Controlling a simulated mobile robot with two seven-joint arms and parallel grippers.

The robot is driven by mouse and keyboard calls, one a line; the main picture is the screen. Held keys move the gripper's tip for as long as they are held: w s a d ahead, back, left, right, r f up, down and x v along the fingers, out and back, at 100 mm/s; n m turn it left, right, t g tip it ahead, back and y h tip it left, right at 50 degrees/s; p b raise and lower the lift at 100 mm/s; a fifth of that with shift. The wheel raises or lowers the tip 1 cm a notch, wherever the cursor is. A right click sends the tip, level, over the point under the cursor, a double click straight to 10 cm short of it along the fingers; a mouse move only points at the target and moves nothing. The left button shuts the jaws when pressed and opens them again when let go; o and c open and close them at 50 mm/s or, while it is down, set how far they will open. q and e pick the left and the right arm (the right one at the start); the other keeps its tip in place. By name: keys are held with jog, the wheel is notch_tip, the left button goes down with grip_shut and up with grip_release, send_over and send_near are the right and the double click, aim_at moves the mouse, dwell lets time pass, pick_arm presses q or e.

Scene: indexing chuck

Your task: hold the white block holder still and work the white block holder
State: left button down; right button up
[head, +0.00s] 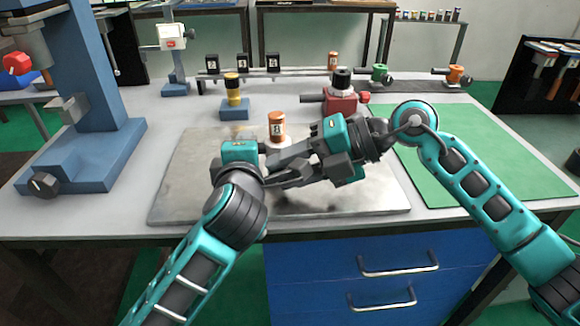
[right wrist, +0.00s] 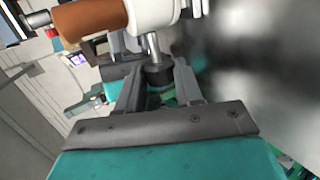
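The white block holder (head: 268,148) stands on the metal plate, mostly hidden behind my grippers in the head view. An orange-brown block (head: 277,125) with a label sits at its top. The right wrist view shows the holder (right wrist: 152,14) close up, with the orange-brown part (right wrist: 90,18) beside it. A metal stem with a dark knob (right wrist: 158,76) comes out of the holder. My right gripper (right wrist: 158,72) has its fingers on both sides of this knob and looks closed on it. My left gripper (head: 250,158) is at the holder's near left; its fingertips are hidden.
The metal plate (head: 190,180) lies on the grey bench, with a green mat (head: 440,180) to the right. A blue press (head: 85,110) stands at the left. A red device (head: 342,102) and a blue block with a yellow part (head: 234,105) stand behind. My arms cross close together.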

jog(key=o, duration=0.4)
jog(key=shift+d, duration=0.1)
jog(key=v, duration=1.2)
